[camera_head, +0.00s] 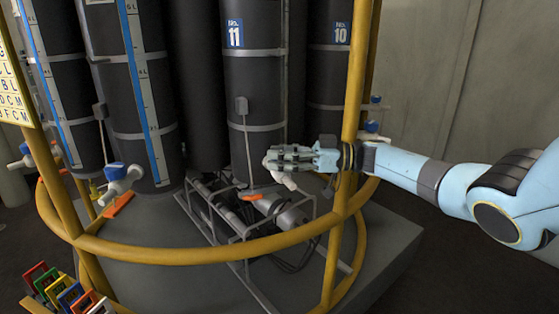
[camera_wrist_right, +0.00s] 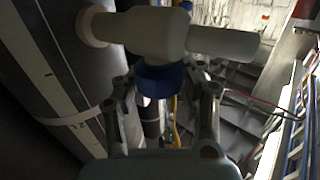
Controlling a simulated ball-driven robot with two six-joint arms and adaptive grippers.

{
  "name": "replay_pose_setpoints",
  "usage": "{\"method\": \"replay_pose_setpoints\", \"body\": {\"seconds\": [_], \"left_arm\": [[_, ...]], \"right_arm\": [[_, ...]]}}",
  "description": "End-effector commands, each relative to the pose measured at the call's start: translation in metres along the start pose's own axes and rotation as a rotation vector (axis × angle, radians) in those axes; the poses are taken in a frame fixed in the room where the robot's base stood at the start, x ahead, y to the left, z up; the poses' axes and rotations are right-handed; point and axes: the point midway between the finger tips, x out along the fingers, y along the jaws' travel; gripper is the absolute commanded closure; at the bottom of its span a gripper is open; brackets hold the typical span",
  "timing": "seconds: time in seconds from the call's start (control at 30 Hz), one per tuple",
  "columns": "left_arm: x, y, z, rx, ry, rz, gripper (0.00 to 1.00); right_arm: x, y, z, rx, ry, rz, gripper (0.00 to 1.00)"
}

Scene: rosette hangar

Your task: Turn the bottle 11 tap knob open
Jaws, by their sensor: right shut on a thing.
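Bottle 11 (camera_head: 254,82) is a tall dark cylinder with a blue "No. 11" label, in the upper middle of the head view. My right gripper (camera_head: 276,159) reaches in from the right to its tap (camera_head: 286,180), whose white end shows below the fingers. In the right wrist view, the white tap body (camera_wrist_right: 145,30) comes off a dark bottle (camera_wrist_right: 50,65). Its blue knob (camera_wrist_right: 160,80) sits between the fingers of my right gripper (camera_wrist_right: 162,92), which is shut on it. The knob is hidden in the head view. My left gripper is not in view.
A yellow rail (camera_head: 190,250) curves in front of the bottles, with a yellow post (camera_head: 352,110) beside my right wrist. Bottle 10 (camera_head: 325,75) stands to the right. Another blue-knobbed tap (camera_head: 120,177) is at left. A metal frame (camera_head: 225,215) stands below.

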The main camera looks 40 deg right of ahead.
Motion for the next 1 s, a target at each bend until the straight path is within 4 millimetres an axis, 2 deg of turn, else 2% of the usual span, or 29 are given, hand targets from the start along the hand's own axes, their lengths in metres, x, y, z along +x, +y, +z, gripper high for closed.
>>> {"method": "replay_pose_setpoints", "body": {"seconds": [1.0], "left_arm": [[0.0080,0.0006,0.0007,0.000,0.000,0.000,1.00]], "right_arm": [[-0.0020,0.0014,-0.0007,-0.003,-0.005,-0.029,0.95]]}}
